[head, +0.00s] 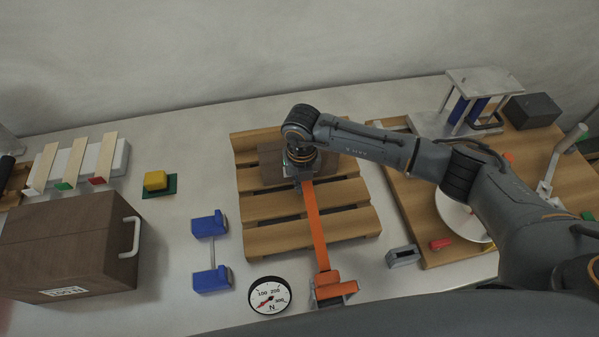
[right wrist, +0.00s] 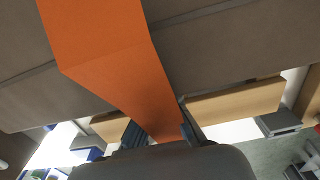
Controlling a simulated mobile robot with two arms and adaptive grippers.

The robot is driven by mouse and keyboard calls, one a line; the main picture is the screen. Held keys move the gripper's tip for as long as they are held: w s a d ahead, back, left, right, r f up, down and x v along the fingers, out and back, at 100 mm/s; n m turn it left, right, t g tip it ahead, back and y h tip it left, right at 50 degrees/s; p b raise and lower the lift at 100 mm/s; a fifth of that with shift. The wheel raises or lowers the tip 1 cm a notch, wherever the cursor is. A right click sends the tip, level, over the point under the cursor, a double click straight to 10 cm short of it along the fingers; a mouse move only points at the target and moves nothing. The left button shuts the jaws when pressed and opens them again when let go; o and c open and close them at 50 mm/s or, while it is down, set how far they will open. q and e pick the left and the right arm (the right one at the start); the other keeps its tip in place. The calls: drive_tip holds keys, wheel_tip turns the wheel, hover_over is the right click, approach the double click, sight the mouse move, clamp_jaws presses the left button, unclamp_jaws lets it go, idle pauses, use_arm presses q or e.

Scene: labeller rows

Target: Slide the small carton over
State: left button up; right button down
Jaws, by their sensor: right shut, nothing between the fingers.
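A brown carton (head: 269,165) lies on the wooden pallet (head: 260,239), towards its back, partly hidden behind my right gripper. It fills much of the right wrist view (right wrist: 230,45). An orange strap (head: 317,225) runs from the carton to an orange buckle (head: 328,280) at the pallet's front edge; it crosses the carton in the right wrist view (right wrist: 100,45). My right gripper (head: 304,175) is shut and empty, close by the carton and strap. Whether it touches either I cannot tell. My left gripper is not in view.
A round dial gauge (head: 269,296) and blue blocks (head: 209,224) lie left of the strap's front end. A large brown case (head: 65,245) stands at the left. A wooden board (head: 415,215) with a white plate (head: 455,215) is at the right, under my arm.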

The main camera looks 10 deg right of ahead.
drive_tip(key=shift+w, duration=1)
drive_tip(key=shift+w+f, duration=0.15)
drive_tip(key=shift+w, duration=0.15)
drive_tip(key=w+b, duration=0.4)
drive_tip(key=b, duration=0.1)
drive_tip(key=shift+w, duration=1.55)
drive_tip(key=shift+s+r, duration=0.1)
drive_tip(key=shift+r, duration=0.1)
drive_tip(key=shift+s, duration=0.1)
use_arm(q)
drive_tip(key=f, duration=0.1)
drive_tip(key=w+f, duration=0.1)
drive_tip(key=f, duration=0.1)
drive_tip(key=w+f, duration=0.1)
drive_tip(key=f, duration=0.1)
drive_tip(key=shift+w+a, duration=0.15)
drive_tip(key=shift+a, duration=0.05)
use_arm(e)
drive_tip(key=shift+f, duration=0.15)
